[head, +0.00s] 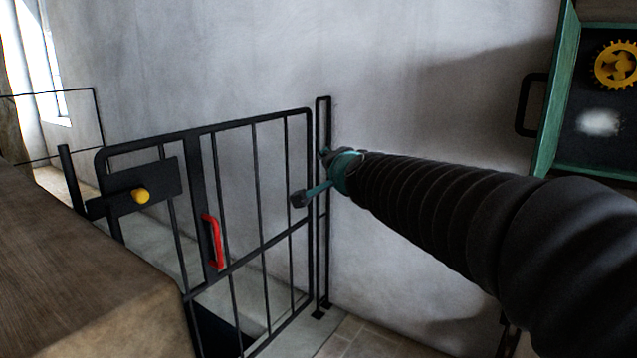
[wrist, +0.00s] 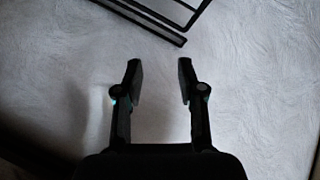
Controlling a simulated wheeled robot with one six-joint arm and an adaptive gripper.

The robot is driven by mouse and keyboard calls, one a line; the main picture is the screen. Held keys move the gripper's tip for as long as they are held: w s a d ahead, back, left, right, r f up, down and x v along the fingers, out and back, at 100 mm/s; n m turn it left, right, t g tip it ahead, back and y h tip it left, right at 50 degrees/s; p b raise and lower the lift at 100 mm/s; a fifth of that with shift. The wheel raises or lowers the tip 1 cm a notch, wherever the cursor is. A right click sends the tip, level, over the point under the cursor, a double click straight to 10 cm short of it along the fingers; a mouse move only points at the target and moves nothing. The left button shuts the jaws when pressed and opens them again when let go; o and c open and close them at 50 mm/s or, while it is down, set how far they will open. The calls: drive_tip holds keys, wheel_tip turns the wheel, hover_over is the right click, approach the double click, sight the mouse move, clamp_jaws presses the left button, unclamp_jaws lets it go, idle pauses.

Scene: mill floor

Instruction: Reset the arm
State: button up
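My gripper (wrist: 159,80) shows in the wrist view with its two dark fingers apart and nothing between them. Behind the fingers is the pale plaster wall (wrist: 255,75). In the head view my arm reaches in from the lower right, and my gripper (head: 300,198) is at its far end, in front of the right part of a black barred gate (head: 250,262). I cannot tell from the head view how far the gripper is from the gate. Part of a dark frame (wrist: 150,18) shows at the top of the wrist view.
The gate carries a red handle (head: 213,243) and a latch plate with a yellow knob (head: 140,195). A brown block-like surface (head: 60,270) fills the lower left. A green-framed open box (head: 546,110) with a yellow gear (head: 617,65) is on the wall at the upper right.

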drive_tip(key=s+d+f+n+g, duration=0.3)
drive_tip(key=s+f+n+g, duration=0.45)
drive_tip(key=s+f, duration=0.85)
drive_tip(key=s+d+f+n+g+h, duration=0.1)
drive_tip(key=s+d+f+h, duration=0.1)
drive_tip(key=s+d, duration=0.3)
drive_tip(key=s+d+f+n+g+h, duration=0.1)
drive_tip(key=s+d+f, duration=0.4)
drive_tip(key=s, duration=0.7)
drive_tip(key=shift+s+d+h, duration=0.25)
drive_tip(key=shift+s+h, duration=0.1)
drive_tip(key=shift+h, duration=0.05)
